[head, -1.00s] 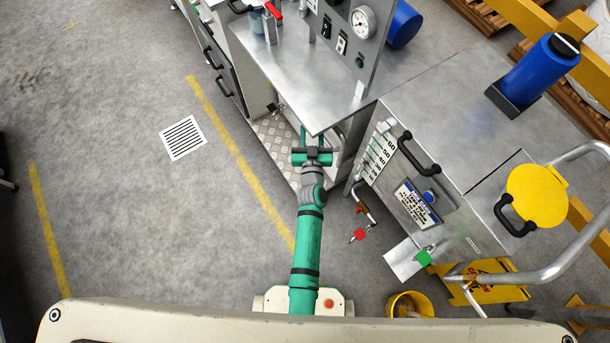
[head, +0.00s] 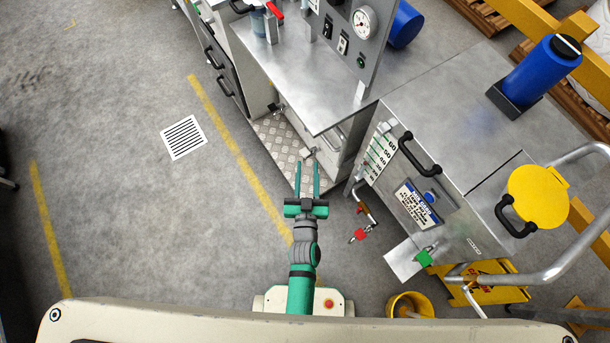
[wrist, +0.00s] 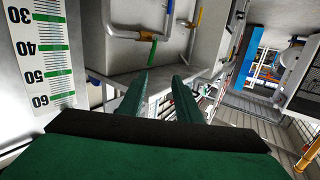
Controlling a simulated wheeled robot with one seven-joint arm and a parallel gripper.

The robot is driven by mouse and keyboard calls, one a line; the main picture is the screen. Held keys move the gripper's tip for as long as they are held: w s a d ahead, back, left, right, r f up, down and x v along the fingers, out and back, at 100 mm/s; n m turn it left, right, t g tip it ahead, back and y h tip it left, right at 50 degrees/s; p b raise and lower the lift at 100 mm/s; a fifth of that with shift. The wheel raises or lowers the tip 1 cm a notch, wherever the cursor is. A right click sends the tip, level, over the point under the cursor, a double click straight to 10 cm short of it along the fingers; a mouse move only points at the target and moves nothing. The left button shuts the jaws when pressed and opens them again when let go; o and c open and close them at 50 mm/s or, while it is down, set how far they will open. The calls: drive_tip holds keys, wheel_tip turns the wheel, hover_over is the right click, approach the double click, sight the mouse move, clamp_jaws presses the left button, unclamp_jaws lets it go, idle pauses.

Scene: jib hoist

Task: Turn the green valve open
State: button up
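In the wrist view, a small green handle (wrist: 153,53) stands on a grey pipe inside a recess, just beyond the left fingertip and apart from it. I take it for the green valve.
The cabinet (head: 440,150) with a numbered scale (head: 379,151) stands close on the right. The steel bench (head: 300,85) overhangs ahead. A yellow bucket (head: 408,304) is at lower right. Open floor lies left.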

drive_tip(key=s+r, duration=0.4)
drive_tip(key=s, duration=0.8)
drive_tip(key=shift+s+r+g, duration=0.2)
drive_tip(key=shift+s+g, duration=0.15)
drive_tip(key=shift+g, duration=0.05)
drive_tip(key=shift+d, duration=0.1)
